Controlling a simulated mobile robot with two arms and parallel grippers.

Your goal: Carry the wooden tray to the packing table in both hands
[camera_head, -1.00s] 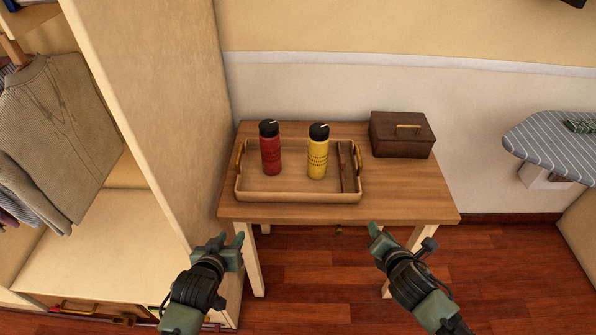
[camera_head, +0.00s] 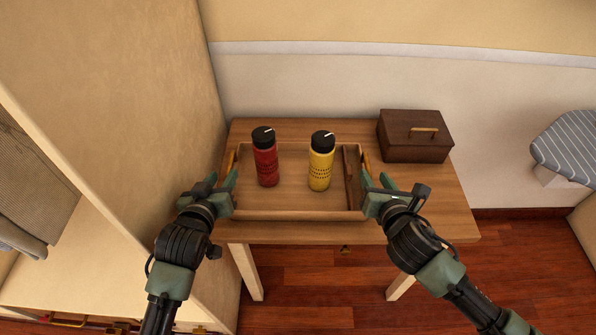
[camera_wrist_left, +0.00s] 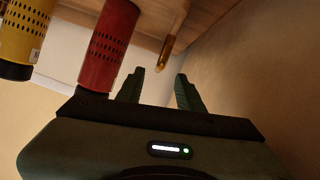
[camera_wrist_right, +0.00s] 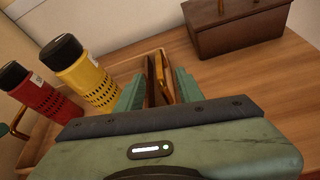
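The wooden tray (camera_head: 300,214) lies flat on the wooden side table. A red bottle (camera_head: 266,160) and a yellow bottle (camera_head: 320,162) stand upright in it, with a narrow dark brown item along its right side. My left gripper (camera_head: 224,182) is open by the left brass handle (camera_head: 230,162); in the left wrist view that handle (camera_wrist_left: 171,48) is beyond the fingertips. My right gripper (camera_head: 374,184) is open at the tray's right end; in the right wrist view the right brass handle (camera_wrist_right: 165,77) shows between its fingers. Neither gripper visibly grips a handle.
A dark wooden box (camera_head: 414,137) with a brass handle stands at the table's back right. A tall wardrobe side panel (camera_head: 150,120) rises close by my left arm. An ironing board (camera_head: 568,150) is at the far right. The table's right front is clear.

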